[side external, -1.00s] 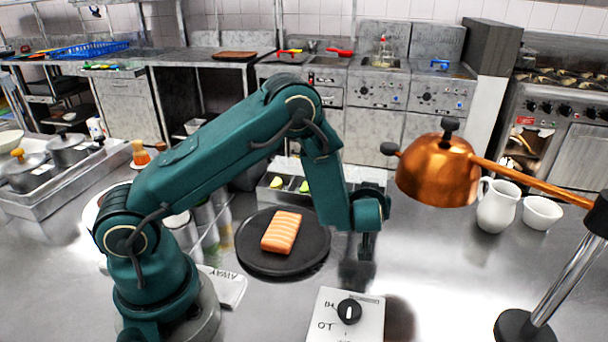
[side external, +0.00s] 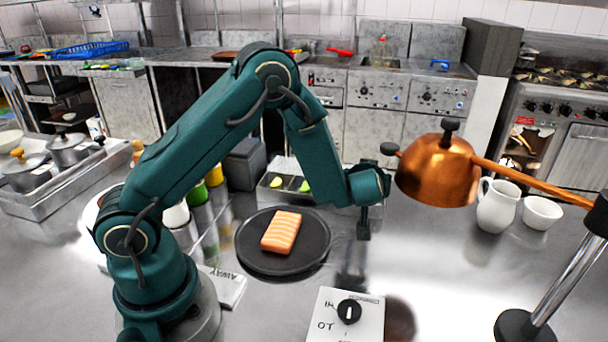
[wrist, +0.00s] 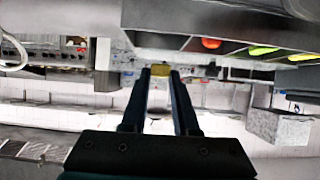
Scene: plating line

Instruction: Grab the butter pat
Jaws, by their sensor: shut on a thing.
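My gripper (wrist: 160,80) is shut on the butter pat (wrist: 160,70), a small yellow block between the fingertips in the wrist view. In the side view my gripper (side external: 363,234) points down, raised above the steel counter, right of the dark plate and behind the white dial box. The butter pat is too small or hidden to make out there.
A dark round plate (side external: 250,262) with a salmon piece (side external: 282,231) lies left of my gripper. A compartment bin (side external: 268,196) stands behind. A copper heat lamp (side external: 437,172) hangs close on the right. The white dial box (side external: 325,328) is in front.

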